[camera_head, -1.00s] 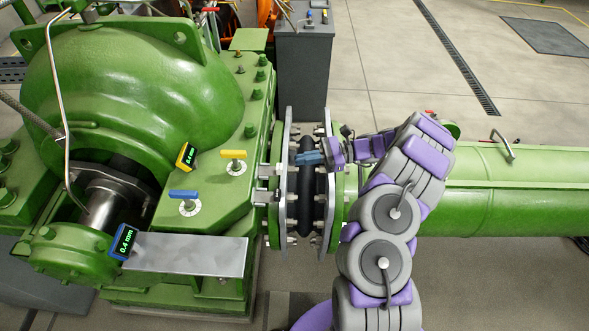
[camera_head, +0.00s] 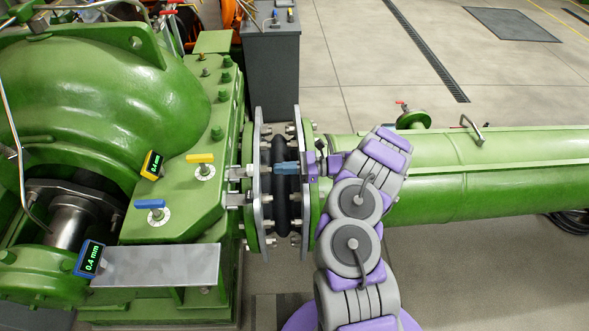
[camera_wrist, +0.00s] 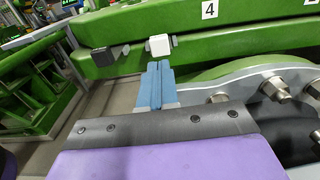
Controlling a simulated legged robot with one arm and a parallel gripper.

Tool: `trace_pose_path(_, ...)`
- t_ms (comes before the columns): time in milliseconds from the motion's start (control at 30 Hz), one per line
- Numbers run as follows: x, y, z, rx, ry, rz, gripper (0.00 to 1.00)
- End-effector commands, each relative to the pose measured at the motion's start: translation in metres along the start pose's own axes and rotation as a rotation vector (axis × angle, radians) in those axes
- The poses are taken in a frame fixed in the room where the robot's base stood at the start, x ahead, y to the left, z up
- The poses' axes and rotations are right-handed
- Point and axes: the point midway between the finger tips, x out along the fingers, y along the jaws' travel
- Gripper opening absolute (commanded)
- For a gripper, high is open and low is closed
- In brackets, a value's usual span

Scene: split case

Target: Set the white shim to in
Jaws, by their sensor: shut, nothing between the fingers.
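The white shim (camera_wrist: 159,45) is a small pale block at the edge of the green casing in the wrist view, near the label 4. A dark block (camera_wrist: 104,58) sits to its left, with a small grey piece between them. My gripper (camera_wrist: 160,64) has blue fingers pressed together, pointing at the white shim from just below it in the picture; no contact can be made out. In the head view my gripper (camera_head: 276,168) is over the black ring between the flanges, right of the casing's edge tabs. Which tab is the white shim is unclear there.
Flange bolts (camera_wrist: 275,88) stand close to the right of my fingers. The black rubber ring (camera_head: 281,200) lies between two bolted flanges. A yellow lever (camera_head: 200,158), a blue lever (camera_head: 149,204) and a blue-framed 0.4 mm display (camera_head: 90,259) are on the green machine.

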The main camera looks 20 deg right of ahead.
Motion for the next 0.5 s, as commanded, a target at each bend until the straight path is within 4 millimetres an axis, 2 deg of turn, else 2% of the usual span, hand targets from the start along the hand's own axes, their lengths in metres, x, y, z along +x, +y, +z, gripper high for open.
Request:
trace_pose_path(100,0.024,0.001,-0.001,0.001,-0.004,0.004,0.00)
trace_pose_path(300,0.053,0.001,0.000,-0.001,0.002,0.001,0.00)
trace_pose_path(500,0.064,0.002,0.000,-0.001,0.001,0.001,0.00)
